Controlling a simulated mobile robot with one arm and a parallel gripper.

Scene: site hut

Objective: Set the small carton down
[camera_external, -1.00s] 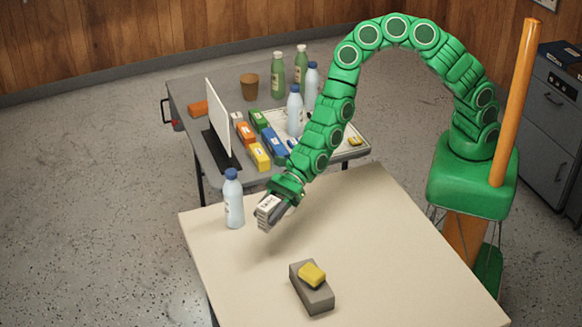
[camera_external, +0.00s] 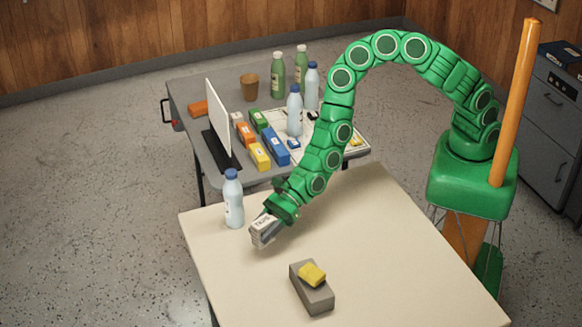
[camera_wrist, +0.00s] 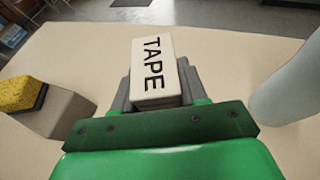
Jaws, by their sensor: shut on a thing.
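The small carton (camera_external: 263,225) is white with the word TAPE on it, which reads clearly in the wrist view (camera_wrist: 154,68). My gripper (camera_external: 264,233) is shut on it, with a grey finger on each side. My gripper tilts downward over the left part of the beige table (camera_external: 370,240). The carton is low over the tabletop; I cannot tell whether it touches the surface.
A blue-capped bottle (camera_external: 233,200) stands just left of the carton. A grey block (camera_external: 315,295) with a yellow sponge (camera_external: 312,274) on it lies nearer the front. The table's right side is clear. A grey table (camera_external: 190,95) behind holds bottles, coloured boxes and a white panel (camera_external: 218,117).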

